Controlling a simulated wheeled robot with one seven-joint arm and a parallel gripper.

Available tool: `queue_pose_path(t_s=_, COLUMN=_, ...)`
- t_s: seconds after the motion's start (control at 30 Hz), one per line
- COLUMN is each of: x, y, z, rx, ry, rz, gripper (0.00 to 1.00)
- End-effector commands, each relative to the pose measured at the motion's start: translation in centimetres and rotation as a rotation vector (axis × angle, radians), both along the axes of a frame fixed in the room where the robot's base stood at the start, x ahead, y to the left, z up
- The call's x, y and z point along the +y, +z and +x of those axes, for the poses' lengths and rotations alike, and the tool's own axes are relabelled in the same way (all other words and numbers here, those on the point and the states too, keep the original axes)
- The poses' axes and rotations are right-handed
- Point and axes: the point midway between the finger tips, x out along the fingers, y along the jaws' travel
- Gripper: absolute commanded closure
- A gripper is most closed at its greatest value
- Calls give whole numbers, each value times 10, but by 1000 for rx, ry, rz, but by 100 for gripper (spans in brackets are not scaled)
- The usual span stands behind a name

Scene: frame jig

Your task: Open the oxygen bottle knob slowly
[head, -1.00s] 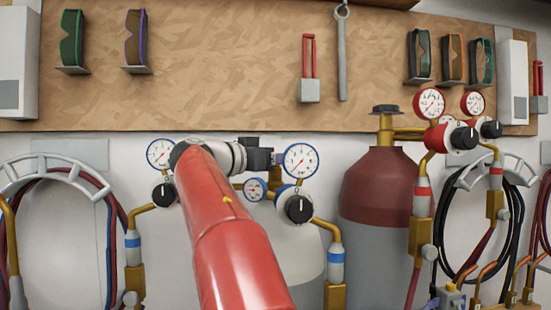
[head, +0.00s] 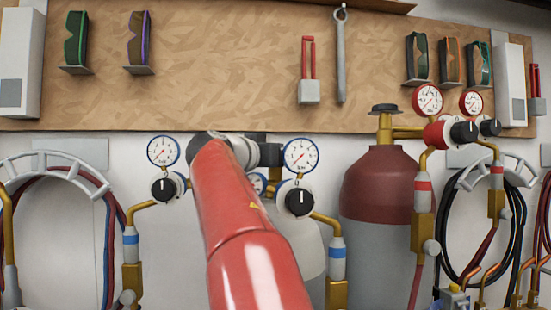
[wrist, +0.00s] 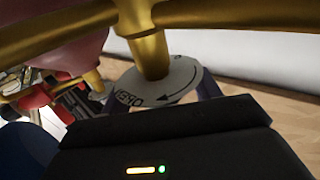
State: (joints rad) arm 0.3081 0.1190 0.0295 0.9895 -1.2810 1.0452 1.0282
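The oxygen bottle knob shows in the wrist view as a pale round disc (wrist: 158,85) with "OPEN" lettering and a curved arrow, under a brass valve stem (wrist: 150,52). My gripper (wrist: 158,97) is at the knob, with one finger at each side of its rim. The gap or contact between fingers and rim is too small and dark to make out. In the head view the oxygen bottle (head: 308,252), pale grey, stands behind my red arm. There my arm hides the knob and my fingertips.
Blue-ringed gauges (head: 301,155) and a black regulator dial (head: 299,201) sit close around my gripper. Brass pipes (wrist: 225,14) cross close above the knob in the wrist view. A maroon-topped bottle (head: 387,185) stands to the right.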

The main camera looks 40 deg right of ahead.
Motion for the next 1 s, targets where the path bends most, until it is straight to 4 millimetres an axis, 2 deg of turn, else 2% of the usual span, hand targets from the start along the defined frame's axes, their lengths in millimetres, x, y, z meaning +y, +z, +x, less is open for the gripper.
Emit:
queue_pose_path(t_s=0.03, x=0, y=0, z=0, rx=0, ry=0, rz=0, gripper=31)
queue_pose_path(t_s=0.1, x=0, y=0, z=0, rx=0, ry=0, rz=0, gripper=23)
queue_pose_path(t_s=0.43, x=4, y=0, z=-1, rx=-1, ry=1, rz=-1, gripper=23)
queue_pose_path(t_s=0.8, x=58, y=-2, z=-18, rx=-1, ry=3, rz=-1, gripper=23)
queue_pose_path(t_s=1.0, x=73, y=-1, z=-24, rx=0, ry=1, rz=0, gripper=23)
